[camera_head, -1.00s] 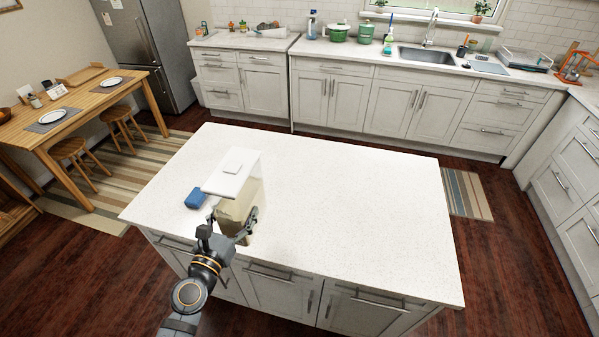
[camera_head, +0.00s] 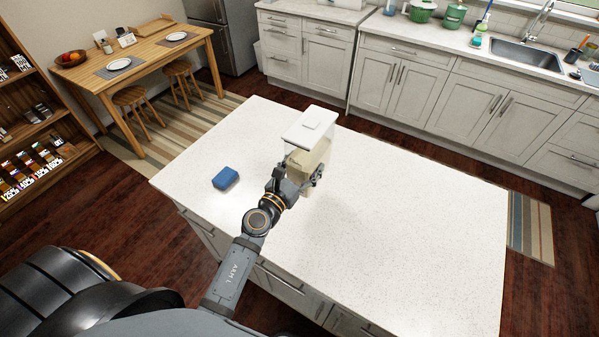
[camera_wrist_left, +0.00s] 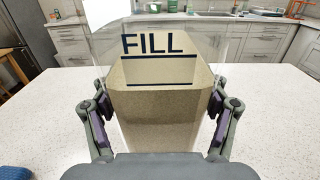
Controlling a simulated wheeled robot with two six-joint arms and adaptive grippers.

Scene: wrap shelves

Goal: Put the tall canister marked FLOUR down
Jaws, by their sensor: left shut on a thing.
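The tall clear canister (camera_head: 322,150) has a white lid (camera_head: 311,127) and pale beige contents. It is upright over the white island top (camera_head: 400,230), near its left part. My left gripper (camera_head: 298,182) is shut on its lower side. In the left wrist view the canister (camera_wrist_left: 160,100) stands between the two fingers (camera_wrist_left: 160,125), with the word FILL and dark lines visible on it; no FLOUR marking shows. Its base is mostly hidden, so I cannot tell whether it touches the top. My right gripper is not in view.
A blue block (camera_head: 225,178) lies on the island to the left of the canister. The island top to the right and front is clear. A wooden table (camera_head: 140,60) with plates, stools and a shelf (camera_head: 35,130) stand at the left; counters with a sink (camera_head: 525,55) run behind.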

